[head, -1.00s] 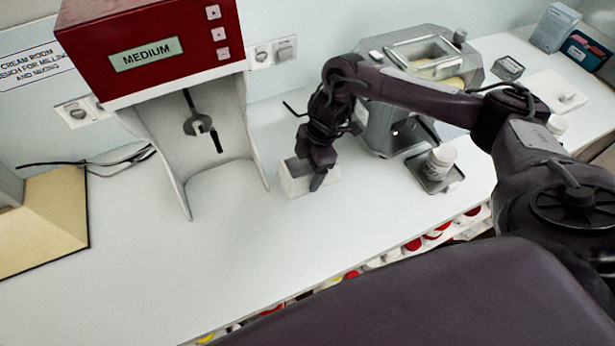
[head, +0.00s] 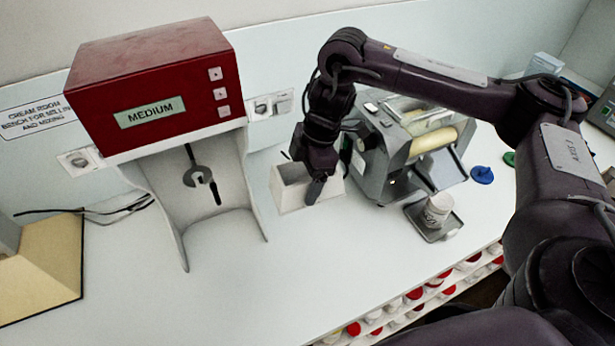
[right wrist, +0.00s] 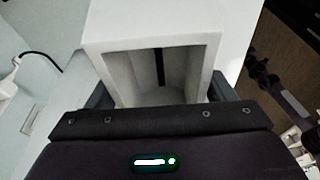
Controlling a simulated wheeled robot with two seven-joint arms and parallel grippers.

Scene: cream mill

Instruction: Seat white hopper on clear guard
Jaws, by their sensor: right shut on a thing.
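The white hopper (head: 292,196) is an open-topped, box-like funnel just left of the grey mill (head: 376,160). My right gripper (head: 312,176) comes down from above and is shut on its walls. In the right wrist view I look into the hopper's mouth (right wrist: 150,42), with a finger on either side and a dark slot inside. Whether the hopper touches the bench is unclear. The clear guard (head: 428,119) appears as a see-through frame on top of the mill, above its cream rollers, partly behind my right arm. The hopper is apart from it. My left gripper is out of view.
A red-topped machine marked MEDIUM (head: 150,88) stands left of the hopper. Blue (head: 482,175) and green lids lie to the right. The front middle of the bench is clear.

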